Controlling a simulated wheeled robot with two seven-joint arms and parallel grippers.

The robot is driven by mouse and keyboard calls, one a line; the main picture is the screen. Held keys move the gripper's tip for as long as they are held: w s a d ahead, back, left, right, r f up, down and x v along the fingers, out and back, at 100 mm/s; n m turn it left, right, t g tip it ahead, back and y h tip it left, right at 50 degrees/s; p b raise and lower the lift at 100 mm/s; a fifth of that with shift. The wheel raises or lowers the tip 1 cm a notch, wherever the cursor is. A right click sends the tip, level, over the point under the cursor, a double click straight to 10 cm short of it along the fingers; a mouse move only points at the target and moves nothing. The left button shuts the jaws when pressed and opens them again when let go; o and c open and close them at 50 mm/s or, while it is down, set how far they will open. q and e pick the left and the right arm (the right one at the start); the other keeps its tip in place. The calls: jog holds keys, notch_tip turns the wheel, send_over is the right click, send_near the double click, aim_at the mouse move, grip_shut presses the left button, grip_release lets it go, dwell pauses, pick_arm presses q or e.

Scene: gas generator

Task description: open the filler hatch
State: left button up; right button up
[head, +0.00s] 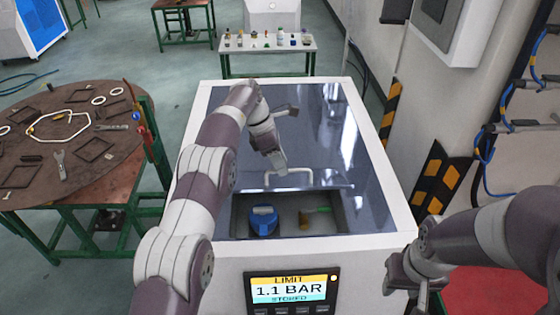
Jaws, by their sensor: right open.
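The generator is a white box (400,222) with a glossy dark top. A dark panel (335,125), seemingly the hatch, covers most of it and carries a white bar handle (309,172). In front of the panel an open recess (345,212) shows a blue object (263,222) and a green-handled item (318,210). My right gripper (412,295) is open and empty, beside the box's front right corner.
A display (292,288) on the box's front reads "LIMIT 1.1 BAR STORED". A round brown table (60,150) with frames and tools stands at left. A small table (268,45) with several items is behind. A wall and striped post (428,180) stand close at right.

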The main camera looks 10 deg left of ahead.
pick_arm(q)
jog(key=shift+w+r, duration=0.1)
jog(key=shift+r, duration=0.05)
jog(key=s+d+r+b, duration=0.4)
jog(key=d+r, duration=0.6)
jog(key=shift+s+d+r+b, duration=0.25)
jog(key=shift+d+r+b, duration=0.1)
jog(key=shift+d, duration=0.05)
